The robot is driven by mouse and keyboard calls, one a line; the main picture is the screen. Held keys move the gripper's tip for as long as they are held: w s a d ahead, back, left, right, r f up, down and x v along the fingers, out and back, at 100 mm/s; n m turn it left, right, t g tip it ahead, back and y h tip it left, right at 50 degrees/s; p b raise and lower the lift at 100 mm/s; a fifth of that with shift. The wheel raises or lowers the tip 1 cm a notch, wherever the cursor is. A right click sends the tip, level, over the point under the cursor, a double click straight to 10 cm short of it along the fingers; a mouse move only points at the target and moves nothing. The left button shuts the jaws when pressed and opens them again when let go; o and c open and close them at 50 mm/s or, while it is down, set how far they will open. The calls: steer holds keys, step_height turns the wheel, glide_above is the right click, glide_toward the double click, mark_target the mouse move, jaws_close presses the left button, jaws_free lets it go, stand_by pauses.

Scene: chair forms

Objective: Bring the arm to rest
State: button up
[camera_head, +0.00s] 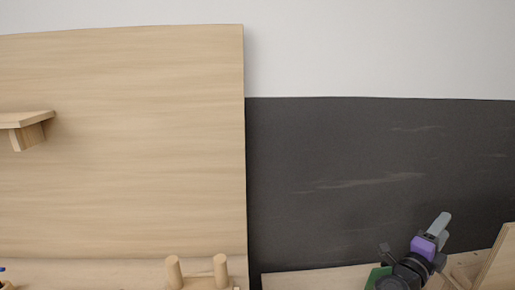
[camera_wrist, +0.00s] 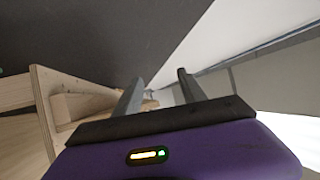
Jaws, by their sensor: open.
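My gripper (camera_head: 440,221) is at the lower right of the head view, with a purple body and grey fingers that point up and to the right. In the wrist view, the two grey fingers of my gripper (camera_wrist: 160,77) stand apart with nothing between them. The gripper is open and empty. In the head view it shows in front of the dark wall panel (camera_head: 350,180). Its fingers overlap in that view, so the gap between them is hidden there.
A large light wood panel (camera_head: 130,140) with a small wooden shelf (camera_head: 25,122) fills the left. Two wooden pegs (camera_head: 174,272) stand at the bottom. A wooden board (camera_head: 499,260) rises right of my gripper. A wooden frame (camera_wrist: 45,95) shows left of the fingers in the wrist view.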

steer(key=s+a+f+n+t+y, duration=0.45)
steer(key=s+a+n+y, duration=0.25)
steer(key=s+a+n, duration=0.4)
steer(key=s+a+f+n+t+y, duration=0.3)
steer(key=s+a+n+t+y, duration=0.2)
steer(key=s+a+n+y, duration=0.6)
steer(key=s+a+f+n+g, duration=0.1)
steer(key=s+a+n+g, duration=0.1)
steer(key=s, duration=0.7)
steer(key=s+a+f+n+g, duration=0.1)
steer(key=s+a+n+g, duration=0.1)
steer(key=s, duration=0.7)
steer(key=s+a+f+n+g+b, duration=0.1)
steer(key=s+a, duration=0.3)
steer(key=s, duration=0.5)
steer(key=shift+a+f+n+g, duration=0.15)
steer(key=shift+a+n+g, duration=0.25)
steer(key=shift+n, duration=0.3)
